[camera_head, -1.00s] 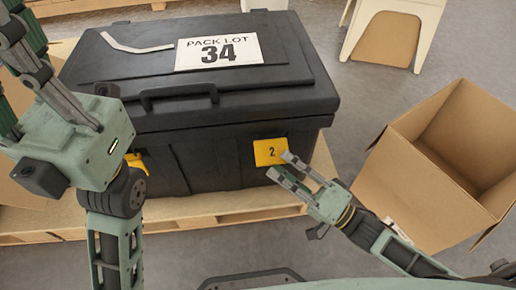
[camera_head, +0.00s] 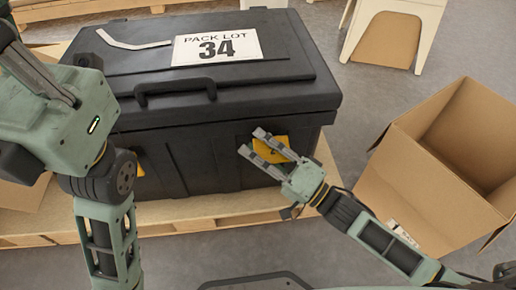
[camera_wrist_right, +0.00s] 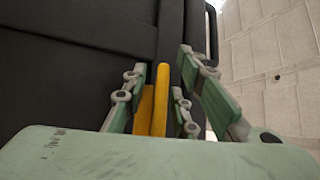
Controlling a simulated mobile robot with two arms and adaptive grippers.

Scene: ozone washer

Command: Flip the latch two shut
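The black case (camera_head: 215,165) has yellow latch two (camera_head: 270,149) on the right of its front face. My right gripper (camera_head: 257,142) is in front of that latch and partly covers it. In the right wrist view the yellow latch (camera_wrist_right: 160,98) shows between the spread fingers (camera_wrist_right: 160,90), with a second yellow strip beside it. The fingers are open; I cannot tell whether they touch it. Part of my left gripper (camera_head: 38,78) is large at the upper left; its fingertips are cut off or hidden.
The case stands on a wooden pallet (camera_head: 235,215). A "PACK LOT 34" label (camera_head: 217,47) and a pale bent strip (camera_head: 130,41) lie on its lid. An open cardboard box (camera_head: 405,190) stands right of my right gripper. Another yellow latch (camera_head: 139,165) is partly hidden by my left arm.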

